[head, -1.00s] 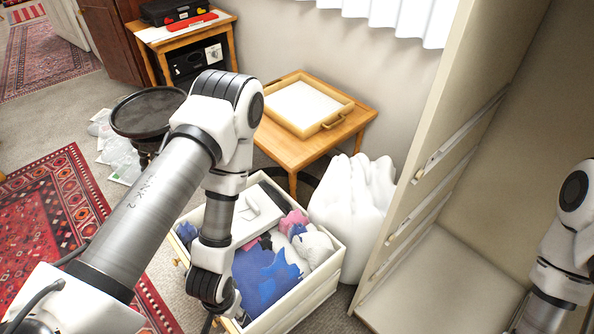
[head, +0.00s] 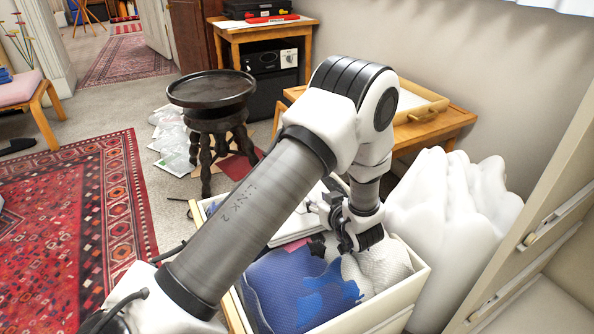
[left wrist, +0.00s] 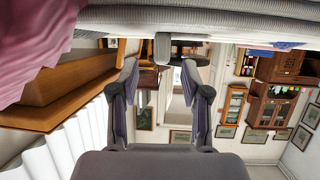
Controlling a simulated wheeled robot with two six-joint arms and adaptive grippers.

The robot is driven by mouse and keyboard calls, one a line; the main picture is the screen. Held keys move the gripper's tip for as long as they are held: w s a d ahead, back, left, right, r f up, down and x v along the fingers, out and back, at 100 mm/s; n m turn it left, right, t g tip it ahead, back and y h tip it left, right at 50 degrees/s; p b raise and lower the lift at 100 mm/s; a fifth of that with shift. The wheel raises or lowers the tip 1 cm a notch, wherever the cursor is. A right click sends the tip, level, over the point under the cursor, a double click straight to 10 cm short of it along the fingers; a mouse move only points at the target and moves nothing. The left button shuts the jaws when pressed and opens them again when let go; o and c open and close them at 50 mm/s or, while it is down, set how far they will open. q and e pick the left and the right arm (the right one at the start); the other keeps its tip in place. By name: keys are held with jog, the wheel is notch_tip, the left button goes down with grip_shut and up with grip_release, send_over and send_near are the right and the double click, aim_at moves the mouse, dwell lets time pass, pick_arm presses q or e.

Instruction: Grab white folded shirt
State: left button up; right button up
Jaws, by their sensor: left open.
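A white folded shirt (head: 292,229) lies flat in the open drawer, partly hidden behind my left arm. My left gripper (head: 325,222) is low over the drawer, beside the shirt's right side, its fingers pointing left. My right gripper is out of view.
The drawer (head: 395,299) also holds blue cloth (head: 300,290), and a white knit item (head: 385,264). A bulky white bag (head: 450,215) stands right of it. A dark round stool (head: 210,90) and a wooden table (head: 437,130) stand behind.

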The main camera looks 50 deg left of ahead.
pick_arm(q)
jog(key=b+x, duration=0.3)
jog(key=x, duration=0.1)
jog(key=shift+a+f, duration=0.2)
jog(key=shift+f, duration=0.05)
jog(key=shift+w+a, duration=0.1)
jog(key=shift+a, duration=0.1)
jog(key=shift+r, duration=0.2)
grip_shut()
jog(key=shift+r, duration=0.1)
